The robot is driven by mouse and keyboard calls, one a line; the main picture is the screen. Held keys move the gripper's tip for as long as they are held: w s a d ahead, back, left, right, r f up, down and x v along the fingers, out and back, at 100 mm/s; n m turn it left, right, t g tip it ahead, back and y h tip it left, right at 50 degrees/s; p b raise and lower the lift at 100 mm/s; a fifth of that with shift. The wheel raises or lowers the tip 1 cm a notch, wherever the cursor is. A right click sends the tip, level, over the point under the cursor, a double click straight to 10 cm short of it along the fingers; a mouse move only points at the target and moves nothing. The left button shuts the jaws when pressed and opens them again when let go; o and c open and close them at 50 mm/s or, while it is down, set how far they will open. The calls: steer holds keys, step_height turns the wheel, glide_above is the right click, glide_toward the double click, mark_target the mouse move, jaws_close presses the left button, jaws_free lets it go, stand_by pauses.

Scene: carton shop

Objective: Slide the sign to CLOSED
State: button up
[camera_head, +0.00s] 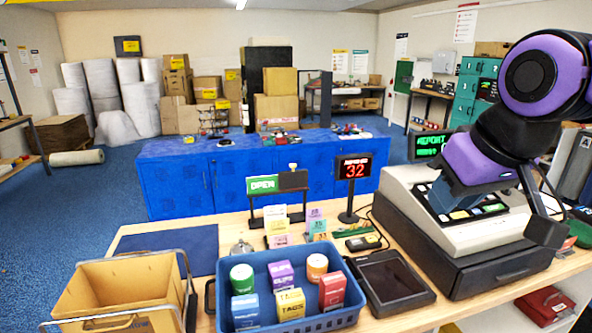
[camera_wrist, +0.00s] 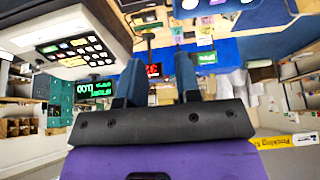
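The sign (camera_head: 263,185) stands on a dark frame at the counter's far edge, with a green panel reading OPEN on its left. A dark slider plate (camera_head: 293,180) covers the right part of the sign, and whatever is behind it is hidden. My gripper (camera_head: 540,200) is far to the right of the sign, above the cash register. In the wrist view, its two fingers (camera_wrist: 159,75) are apart with nothing between them.
A red-digit display (camera_head: 354,168) stands right of the sign. The cash register (camera_head: 455,225) is below my arm. A blue basket (camera_head: 300,325), a dark tablet (camera_head: 392,281) and a cardboard box (camera_head: 120,285) stand nearer. Small coloured cards (camera_head: 277,227) stand just before the sign.

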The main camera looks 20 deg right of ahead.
steer(key=shift+o, duration=1.8)
steer(key=shift+w+r, duration=0.2)
steer(key=w+d+r+m+g+y, duration=0.1)
steer(key=w+r, duration=0.3)
steer(key=w, duration=0.3)
steer(key=w+r+m, duration=0.2)
steer(key=w+r, duration=0.1)
steer(key=w, duration=0.4)
steer(key=m+g+h, duration=0.1)
steer(key=m+g, duration=0.3)
steer(key=m, duration=0.2)
glide_above(292, 164)
step_height(292, 164, down, 14)
step_height(292, 164, down, 10)
steer(key=shift+d+f, duration=0.1)
steer(key=shift+d, duration=0.05)
jaws_close()
